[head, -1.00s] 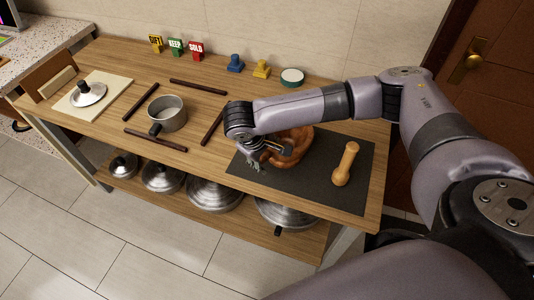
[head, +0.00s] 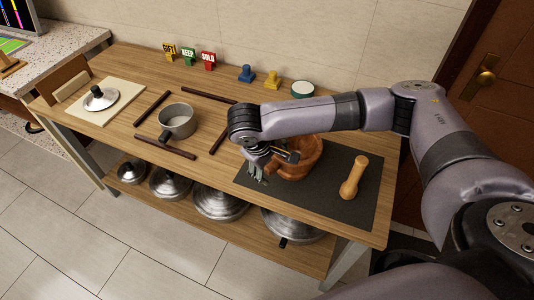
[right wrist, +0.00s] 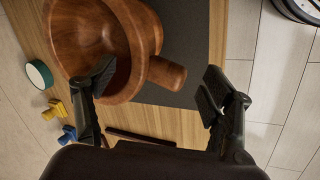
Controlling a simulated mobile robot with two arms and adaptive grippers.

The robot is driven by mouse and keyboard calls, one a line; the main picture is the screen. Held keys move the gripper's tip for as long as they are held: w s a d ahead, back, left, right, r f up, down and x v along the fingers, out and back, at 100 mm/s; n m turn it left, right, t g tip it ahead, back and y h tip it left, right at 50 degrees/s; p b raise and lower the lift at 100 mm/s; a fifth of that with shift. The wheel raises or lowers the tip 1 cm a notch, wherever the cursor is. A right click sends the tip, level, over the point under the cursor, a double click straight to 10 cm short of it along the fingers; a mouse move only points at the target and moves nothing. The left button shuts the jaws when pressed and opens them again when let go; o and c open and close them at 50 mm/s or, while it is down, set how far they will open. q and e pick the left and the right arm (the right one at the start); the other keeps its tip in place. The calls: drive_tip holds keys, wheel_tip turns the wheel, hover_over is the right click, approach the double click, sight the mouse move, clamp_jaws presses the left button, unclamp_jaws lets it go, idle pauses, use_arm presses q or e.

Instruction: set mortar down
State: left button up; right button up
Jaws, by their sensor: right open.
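The mortar (head: 306,160) is a reddish-brown wooden bowl with a stubby handle. It stands on a dark mat (head: 333,198) at the right end of the wooden table, partly hidden behind my right arm in the head view. My right gripper (head: 264,165) is open at the mortar's left side. In the right wrist view the mortar (right wrist: 85,35) fills the upper left, and its handle points into the space between the open fingers (right wrist: 160,88). One finger overlaps the bowl's side in the picture; the other is clear of the handle. I cannot tell whether a finger touches. My left gripper is out of view.
A grey pot (head: 177,121) sits among dark strips (head: 165,147). Blue (head: 246,74) and yellow (head: 272,80) pieces and a green-sided round piece (head: 302,89) stand behind. Lids (head: 218,202) fill the lower shelf.

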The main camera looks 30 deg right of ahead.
drive_tip(key=v, duration=0.9)
drive_tip(key=shift+b, duration=0.4)
drive_tip(key=shift+a, duration=0.1)
